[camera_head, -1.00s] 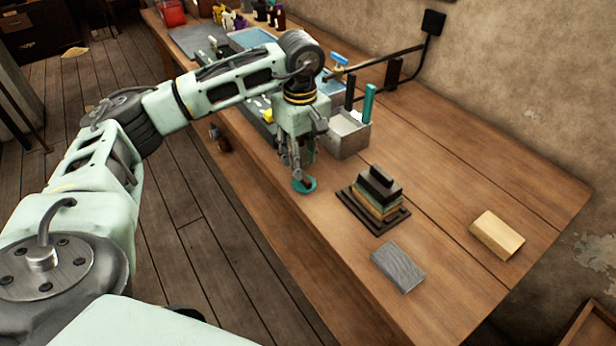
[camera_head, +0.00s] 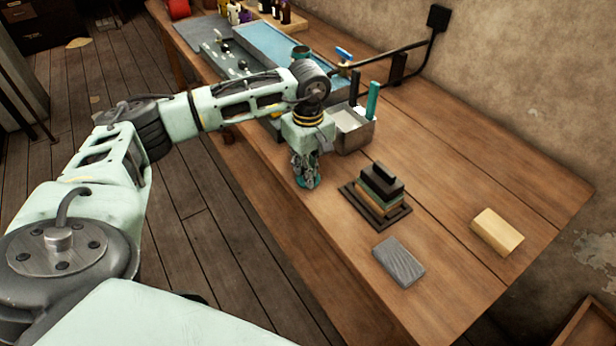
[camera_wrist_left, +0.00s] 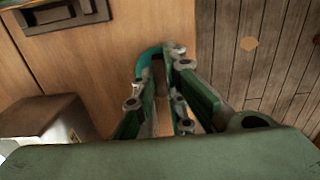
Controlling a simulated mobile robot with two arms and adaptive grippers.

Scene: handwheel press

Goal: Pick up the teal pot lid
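The teal pot lid (camera_head: 311,184) is low at the fingertips of my left gripper (camera_head: 304,180), over the near edge of the wooden table. The fingers hide most of it. In the left wrist view, a curved teal edge of the lid (camera_wrist_left: 148,57) shows at the tips of my left gripper (camera_wrist_left: 160,70). A gap shows between the fingers, and I cannot tell whether they press on the lid. I cannot tell whether the lid touches the table. My right gripper is not in view.
A stacked dark press-like block (camera_head: 378,192) stands right of the gripper on the table (camera_head: 450,150). A grey block (camera_head: 398,261) and a tan block (camera_head: 496,231) lie nearer. A metal box (camera_head: 352,135) with upright tools stands just behind the gripper.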

